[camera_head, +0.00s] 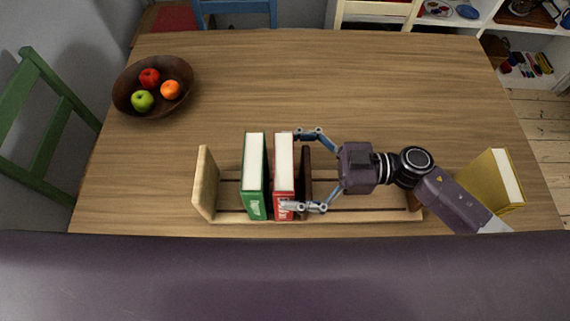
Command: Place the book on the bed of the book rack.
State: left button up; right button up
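The wooden book rack (204,185) stands near the table's front edge. A green book (255,175) and a red book (284,170) stand upright side by side in its left part. A dark brown upright piece (306,180) is just right of the red book. A yellow book (490,182) stands on the table right of the rack, partly behind my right arm. My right gripper (294,171) is spread open over the rack, one finger at the far side and one at the near side of the red book. Contact is unclear. My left gripper is not in view.
A brown bowl (125,92) with a red apple, a green apple and an orange stands at the back left. A green chair (42,150) is at the left. The table's (350,75) back middle is clear. White shelves (540,85) stand beyond the right back corner.

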jog(key=shift+d+r, duration=0.1)
jog(key=shift+d, duration=0.1)
jog(key=d, duration=0.7)
dwell(0.4)
